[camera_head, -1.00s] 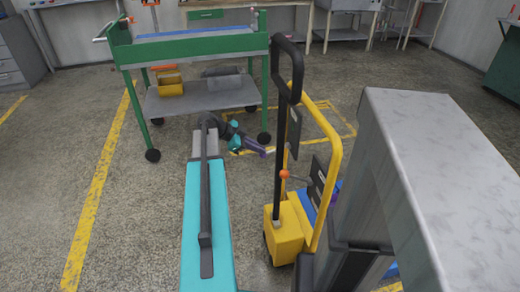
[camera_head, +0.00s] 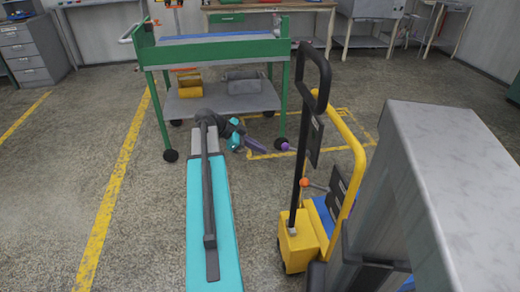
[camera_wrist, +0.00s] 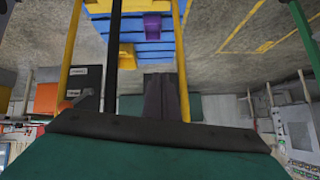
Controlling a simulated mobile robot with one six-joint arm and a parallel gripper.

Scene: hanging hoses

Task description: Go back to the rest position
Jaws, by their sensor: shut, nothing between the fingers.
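My gripper (camera_head: 252,144), with purple fingers, is at the end of my teal and dark arm in the head view. It is low over the floor, in front of the green cart and left of the yellow hand truck. Its fingers look together, with nothing seen in them. In the wrist view, dark purple fingers (camera_wrist: 166,97) lie side by side near the middle.
The green cart (camera_head: 215,48) on wheels stands ahead. The yellow hand truck (camera_head: 300,243) with a black handle stands close on the right, beside a tall grey block (camera_head: 455,160). Grey drawers (camera_head: 33,52) stand at the back left. Floor on the left is clear.

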